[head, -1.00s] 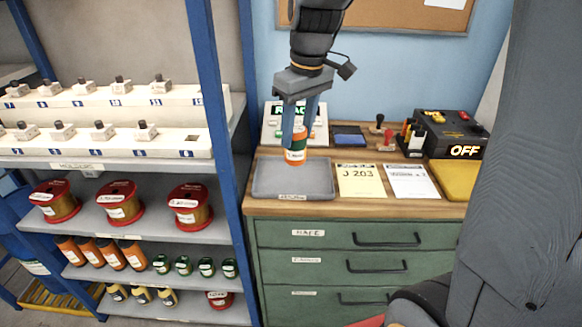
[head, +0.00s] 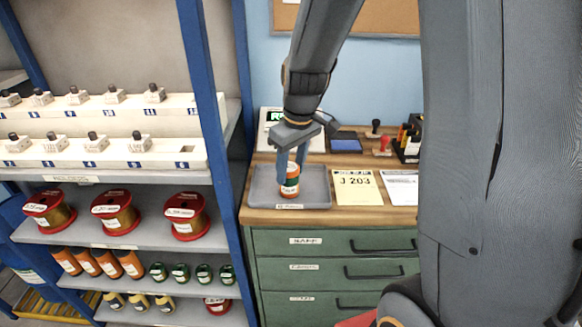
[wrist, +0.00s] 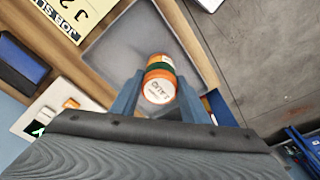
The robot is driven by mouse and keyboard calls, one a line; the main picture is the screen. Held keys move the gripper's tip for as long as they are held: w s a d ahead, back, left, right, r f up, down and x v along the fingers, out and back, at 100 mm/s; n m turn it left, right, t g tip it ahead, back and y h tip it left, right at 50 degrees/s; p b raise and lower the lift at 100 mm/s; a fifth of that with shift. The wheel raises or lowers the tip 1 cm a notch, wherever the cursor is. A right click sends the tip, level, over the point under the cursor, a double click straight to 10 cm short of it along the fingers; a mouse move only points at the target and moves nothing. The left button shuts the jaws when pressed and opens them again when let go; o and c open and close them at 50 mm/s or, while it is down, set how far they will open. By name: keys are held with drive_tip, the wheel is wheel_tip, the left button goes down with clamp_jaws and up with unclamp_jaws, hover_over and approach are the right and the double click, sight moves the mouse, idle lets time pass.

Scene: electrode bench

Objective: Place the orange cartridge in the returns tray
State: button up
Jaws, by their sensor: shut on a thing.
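The orange cartridge (head: 289,187) has a green band and a white label. It is upright, over or on the grey tray (head: 318,197) on the wooden bench top. I cannot tell for sure whether its base touches the tray floor. My gripper (head: 291,170) is shut on the cartridge from above. In the wrist view the cartridge (wrist: 159,80) sits between my two fingers, with the bare tray floor (wrist: 120,50) around it. The tray's front label is too small to read.
A yellow J 203 slip (head: 355,187) and a white sheet (head: 400,188) lie right of the tray. A blue pad (head: 346,145) and stamps (head: 382,143) stand behind. A blue shelf post (head: 205,110) rises at the left, beside shelves of spools (head: 115,212) and cartridges.

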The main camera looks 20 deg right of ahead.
drive_tip(key=shift+f, duration=0.15)
drive_tip(key=o, duration=1.2)
wheel_tip(320, 180, up, 12)
drive_tip(key=s+b, duration=0.2)
drive_tip(key=s+f+m, duration=0.5)
drive_tip(key=s+f, duration=0.7)
drive_tip(key=f, duration=0.1)
drive_tip(key=shift+s+d+h, duration=0.2)
drive_tip(key=shift+d+h, duration=0.2)
drive_tip(key=shift+d, duration=0.05)
